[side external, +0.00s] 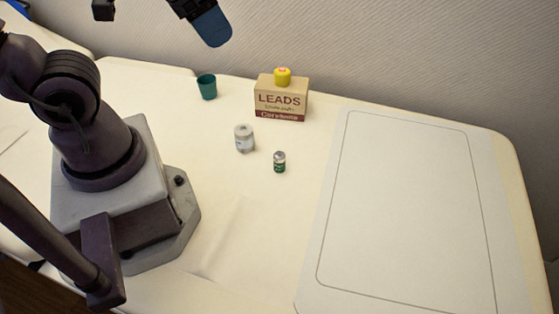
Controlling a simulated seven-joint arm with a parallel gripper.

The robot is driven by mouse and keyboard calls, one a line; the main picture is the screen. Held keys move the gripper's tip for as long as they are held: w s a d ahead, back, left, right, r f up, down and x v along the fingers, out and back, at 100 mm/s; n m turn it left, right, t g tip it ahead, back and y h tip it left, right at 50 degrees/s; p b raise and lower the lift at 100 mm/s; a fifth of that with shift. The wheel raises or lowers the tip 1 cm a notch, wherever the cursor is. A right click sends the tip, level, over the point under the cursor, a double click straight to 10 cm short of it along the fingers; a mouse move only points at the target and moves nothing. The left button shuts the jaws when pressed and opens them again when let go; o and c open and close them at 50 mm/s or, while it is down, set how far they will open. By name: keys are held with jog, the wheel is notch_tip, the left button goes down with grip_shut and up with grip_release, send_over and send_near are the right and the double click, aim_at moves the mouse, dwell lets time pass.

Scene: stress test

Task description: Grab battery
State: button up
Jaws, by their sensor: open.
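A small upright cylinder with a green lower part and silver top, which looks like the battery (279,161), stands on the table near the middle of the side external view. My gripper (207,22) shows only in part at the top edge, as a dark piece with a blue rounded end. It is open, high above the table and well apart from the battery. The rest of it is cut off by the frame.
A white and silver cylinder (244,139) stands just left of and behind the battery. A tan box marked LEADS (281,101) stands behind, with a yellow object (283,76) on top. A teal cup (207,87) is at back left. A bare white mat (405,210) lies right.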

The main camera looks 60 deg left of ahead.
aim_at(280, 163)
jog(key=w+d+f+m+g+y, duration=0.1)
jog(key=d+f+m+y, duration=0.2)
jog(key=f+m, duration=0.3)
jog(key=w+d+f+m+g+y, duration=0.1)
jog(key=d+f+m+y, duration=0.2)
jog(key=f, duration=0.9)
jog(key=d+f+m+g+y, duration=0.2)
jog(key=f+m+y, duration=0.4)
jog(key=f+m, duration=0.3)
jog(key=shift+w+d+f+m, duration=0.3)
jog(key=shift+w+d+f, duration=0.1)
jog(key=shift+d+f, duration=0.15)
jog(key=shift+w+d+f+m+t+y, duration=0.3)
jog(key=shift+w+f+m+t, duration=0.15)
jog(key=shift+f+m+t, duration=0.2)
jog(key=w, duration=0.1)
jog(key=w+t, duration=0.1)
jog(key=w+r+m+t, duration=0.1)
jog(key=shift+d, duration=0.4)
jog(key=shift+y, duration=0.3)
jog(key=x, duration=0.6)
jog(key=shift+w+a, duration=0.1)
jog(key=shift+a, duration=0.25)
jog(key=shift+w+x, duration=0.1)
jog(key=shift+x, duration=1.45)
jog(key=shift+w+x, duration=0.15)
jog(key=shift+x, duration=1.4)
jog(key=shift+d+f, duration=0.15)
